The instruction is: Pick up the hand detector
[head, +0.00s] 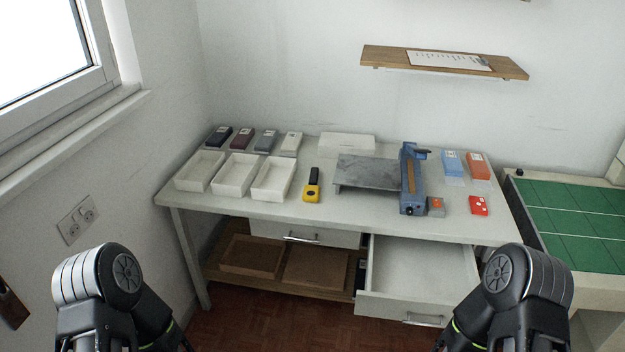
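A yellow and black handheld tool (312,186), which looks like the hand detector, lies on the grey table (365,221). Its black handle points to the back and its yellow head lies near the front edge. It sits between the white trays and a grey metal plate, touching neither. My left arm comes in at the lower left and my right arm at the lower right, both in front of the table and well away from the tool. The fingers of both grippers are not visible.
Three white trays (236,175) stand left of the tool. A blue-armed device (411,180) with a grey plate (367,172) stands to the right. An open, empty drawer (417,274) juts out below the table's right half. A green-topped table (580,225) stands at far right.

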